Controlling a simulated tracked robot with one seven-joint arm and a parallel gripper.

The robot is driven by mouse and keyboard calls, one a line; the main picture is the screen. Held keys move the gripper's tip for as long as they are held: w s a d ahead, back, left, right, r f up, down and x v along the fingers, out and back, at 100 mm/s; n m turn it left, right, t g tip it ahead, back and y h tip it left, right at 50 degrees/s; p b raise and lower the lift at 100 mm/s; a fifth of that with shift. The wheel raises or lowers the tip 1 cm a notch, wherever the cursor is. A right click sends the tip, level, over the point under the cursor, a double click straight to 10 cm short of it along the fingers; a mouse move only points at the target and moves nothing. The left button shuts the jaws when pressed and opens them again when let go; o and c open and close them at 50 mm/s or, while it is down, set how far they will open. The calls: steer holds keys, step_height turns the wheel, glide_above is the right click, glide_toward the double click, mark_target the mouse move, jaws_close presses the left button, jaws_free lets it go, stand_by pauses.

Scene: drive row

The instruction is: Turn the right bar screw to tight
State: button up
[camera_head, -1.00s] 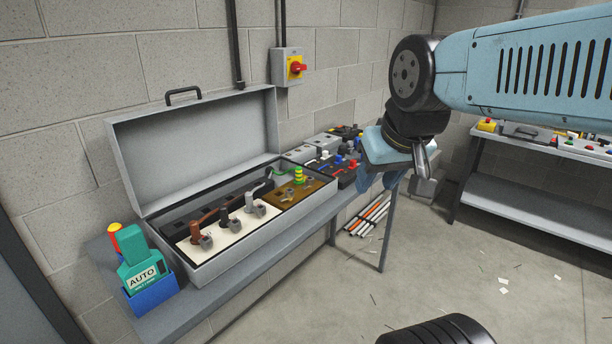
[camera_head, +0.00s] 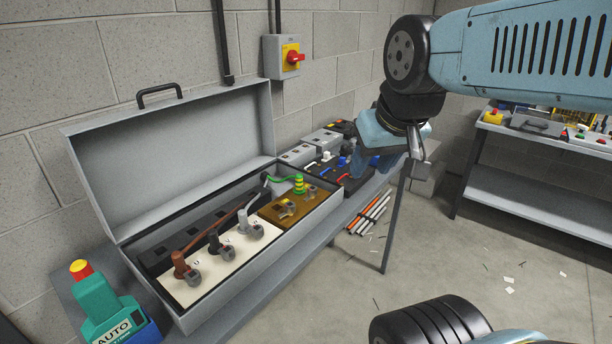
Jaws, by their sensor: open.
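The open grey box (camera_head: 248,262) stands on the bench, its lid tilted back against the wall. At its right end is a brown bar plate (camera_head: 268,213) with two small screws. The right bar screw (camera_head: 310,192) sits beside the green-and-yellow wire post (camera_head: 299,184); the left bar screw (camera_head: 286,207) is nearer. How tight either is cannot be told. My gripper (camera_head: 385,160) is up and to the right of the box, well apart from the screws. It is open; its fingertips are partly hidden and hard to make out.
In the box, brown, black and grey wires run to terminals on a white plate (camera_head: 215,268). A teal AUTO device (camera_head: 98,300) with a red-yellow button stands left. A red switch (camera_head: 294,57) is on the wall. More boxes with coloured parts (camera_head: 335,168) stand behind. Another bench (camera_head: 540,190) is right.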

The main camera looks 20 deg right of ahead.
steer(key=shift+w+a, duration=0.2)
steer(key=shift+o, duration=1.3)
steer(key=shift+w+r, duration=0.1)
steer(key=shift+w, duration=0.05)
steer(key=w+n+g, duration=0.1)
steer(key=w, duration=0.4)
steer(key=w+n+g, duration=0.1)
steer(key=w+n, duration=0.1)
steer(key=w, duration=0.2)
steer(key=w+n+g, duration=0.1)
steer(key=w, duration=0.4)
steer(key=shift+w+a+f+n, duration=0.35)
steer(key=shift+f+n, duration=0.05)
steer(key=n+g, duration=0.3)
steer(key=n, duration=0.1)
glide_above(310, 194)
steer(key=d, duration=0.1)
step_height(310, 194, down, 8)
steer(key=f, duration=0.9)
steer(key=w+f, duration=0.1)
steer(key=f, duration=0.4)
steer(key=shift+w, duration=0.1)
steer(key=shift+c, duration=0.4)
